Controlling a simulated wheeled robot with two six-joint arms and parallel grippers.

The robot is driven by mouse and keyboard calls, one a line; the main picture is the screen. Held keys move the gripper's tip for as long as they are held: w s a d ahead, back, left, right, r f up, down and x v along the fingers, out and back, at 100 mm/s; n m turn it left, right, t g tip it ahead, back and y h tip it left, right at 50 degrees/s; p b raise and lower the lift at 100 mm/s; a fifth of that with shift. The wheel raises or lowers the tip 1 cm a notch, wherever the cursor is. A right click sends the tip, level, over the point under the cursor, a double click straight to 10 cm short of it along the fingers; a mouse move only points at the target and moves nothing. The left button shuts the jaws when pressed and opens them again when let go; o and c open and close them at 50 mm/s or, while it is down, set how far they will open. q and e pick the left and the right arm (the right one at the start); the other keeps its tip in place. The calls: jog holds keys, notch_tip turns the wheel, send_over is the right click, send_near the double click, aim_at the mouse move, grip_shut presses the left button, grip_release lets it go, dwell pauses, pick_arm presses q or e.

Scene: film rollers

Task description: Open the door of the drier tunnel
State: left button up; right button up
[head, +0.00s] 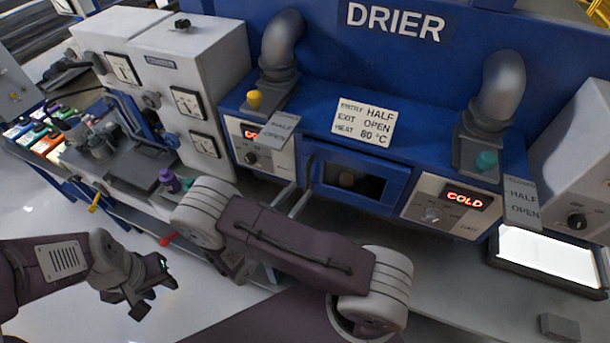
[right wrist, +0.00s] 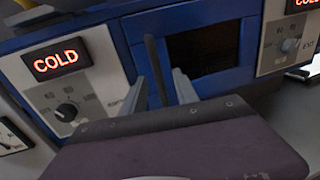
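The drier tunnel's door (head: 350,184) is a blue frame with a dark window, and it looks shut. It also shows in the right wrist view (right wrist: 200,50). My right gripper (head: 292,200) is at the left side of the door. In the right wrist view, its two grey fingers (right wrist: 160,85) stand apart with a dark upright bar handle (right wrist: 153,65) between them. I see gaps beside the bar, so the fingers do not look closed on it. My left gripper (head: 150,290) hangs empty and open at the lower left, away from the drier.
Control panels reading COLD flank the door, one at the right (head: 448,203). A sign (head: 363,122) stands above the door. A grey bench (head: 450,270) with a bright light panel (head: 545,254) lies at the right. A grey cabinet (head: 185,90) stands at the left.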

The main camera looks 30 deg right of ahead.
aim_at(306, 182)
jog(key=p+x, duration=0.1)
jog(key=x, duration=0.4)
jog(key=shift+w+d+p, duration=0.1)
jog(key=shift+w+p, duration=0.25)
jog(key=shift+w, duration=0.15)
jog(key=shift+d, duration=0.1)
jog(key=shift+s+d, duration=0.1)
jog(key=shift+s, duration=0.05)
grip_shut()
dwell(0.6)
